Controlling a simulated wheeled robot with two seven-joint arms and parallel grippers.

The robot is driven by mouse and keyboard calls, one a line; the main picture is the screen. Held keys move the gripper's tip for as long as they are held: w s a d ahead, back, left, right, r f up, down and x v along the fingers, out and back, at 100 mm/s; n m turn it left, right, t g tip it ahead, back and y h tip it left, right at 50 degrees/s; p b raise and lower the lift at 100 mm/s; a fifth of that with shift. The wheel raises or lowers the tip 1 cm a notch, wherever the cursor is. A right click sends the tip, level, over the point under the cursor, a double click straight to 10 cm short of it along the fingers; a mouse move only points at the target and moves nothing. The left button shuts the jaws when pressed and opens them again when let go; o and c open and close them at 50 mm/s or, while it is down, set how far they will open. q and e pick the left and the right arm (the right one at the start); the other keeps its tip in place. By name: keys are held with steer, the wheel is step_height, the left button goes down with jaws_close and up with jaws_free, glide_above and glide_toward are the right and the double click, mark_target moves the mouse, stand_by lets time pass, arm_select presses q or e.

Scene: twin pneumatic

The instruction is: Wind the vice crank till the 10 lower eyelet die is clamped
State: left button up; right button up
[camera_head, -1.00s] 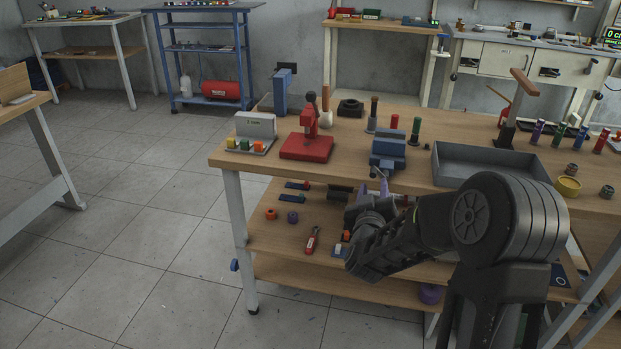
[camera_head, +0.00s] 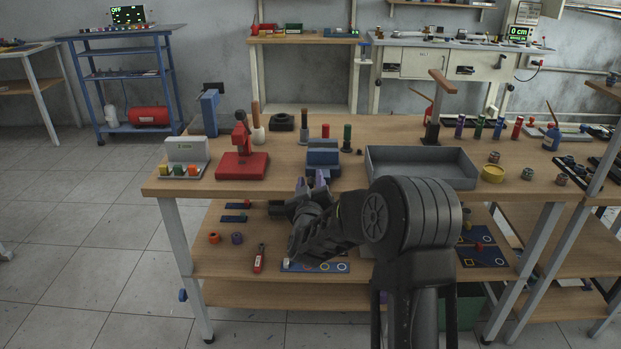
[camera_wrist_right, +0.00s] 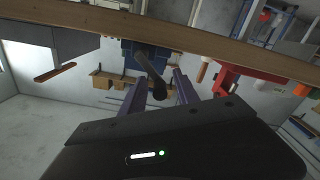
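The blue vice (camera_head: 323,157) stands at the front edge of the bench, left of the grey tray. It also shows in the right wrist view (camera_wrist_right: 128,52). Its dark crank (camera_wrist_right: 152,72) sticks out past the bench edge towards me. My right gripper (camera_head: 312,182) is just in front of the vice, at the crank. In the right wrist view its two purple fingers (camera_wrist_right: 158,88) stand apart on either side of the crank, with gaps showing; I see no grip on it. I cannot make out the lower eyelet die in the vice jaws. My left gripper is not in view.
A red press (camera_head: 243,165) and a grey block with coloured buttons (camera_head: 186,152) stand left of the vice. The grey tray (camera_head: 420,182) is to the right. Upright dark and green-topped tools (camera_head: 347,137) stand behind. A lower shelf (camera_head: 205,262) holds small parts.

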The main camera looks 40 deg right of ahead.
steer(key=shift+x, duration=0.95)
steer(key=shift+c, duration=0.5)
jaws_close()
